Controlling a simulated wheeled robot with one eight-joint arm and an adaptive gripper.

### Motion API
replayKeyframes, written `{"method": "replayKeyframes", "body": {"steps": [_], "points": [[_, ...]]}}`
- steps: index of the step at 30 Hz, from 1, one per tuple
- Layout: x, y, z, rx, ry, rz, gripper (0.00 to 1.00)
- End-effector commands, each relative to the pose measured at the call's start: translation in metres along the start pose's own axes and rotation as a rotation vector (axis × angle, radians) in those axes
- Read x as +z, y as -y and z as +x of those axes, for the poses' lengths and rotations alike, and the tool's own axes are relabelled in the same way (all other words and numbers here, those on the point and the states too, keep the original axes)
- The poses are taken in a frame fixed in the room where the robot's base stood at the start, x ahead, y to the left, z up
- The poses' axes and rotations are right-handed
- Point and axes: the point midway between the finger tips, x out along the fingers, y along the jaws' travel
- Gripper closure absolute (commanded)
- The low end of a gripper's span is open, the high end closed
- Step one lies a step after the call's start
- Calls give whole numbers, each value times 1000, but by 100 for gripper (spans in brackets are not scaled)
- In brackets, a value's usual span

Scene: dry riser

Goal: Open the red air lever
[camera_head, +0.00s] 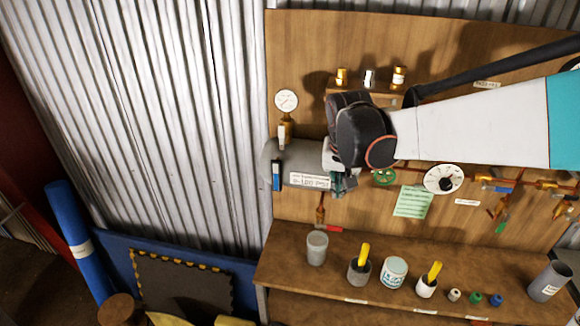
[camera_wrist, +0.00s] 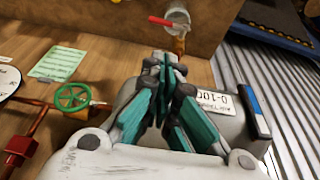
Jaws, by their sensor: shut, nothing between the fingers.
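The red lever (camera_head: 328,228) sits on a brass valve below the grey air tank (camera_head: 290,160) on the wooden panel. In the wrist view the red lever (camera_wrist: 160,20) lies at the top, in front of a grey cup, with the brass pipe (camera_wrist: 181,42) beside it. My gripper (camera_head: 345,184) is in front of the tank's right end, above the lever and apart from it. In the wrist view my gripper (camera_wrist: 166,68) has its teal fingers together and holds nothing. My wrist hides the tank's right end in the head view.
A green handwheel (camera_head: 383,178) and white dial (camera_head: 443,179) are to the right. The bench below holds a grey cup (camera_head: 317,248), a white tin (camera_head: 393,274) and other containers.

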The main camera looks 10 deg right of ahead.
Motion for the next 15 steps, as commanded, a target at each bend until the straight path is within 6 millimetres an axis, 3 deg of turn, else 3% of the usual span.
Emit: {"method": "replayKeyframes", "body": {"steps": [8, 15], "points": [[-1, 0, 7, 0, 0, 0, 100], [-1, 0, 46, 0, -1, 0, 100]]}}
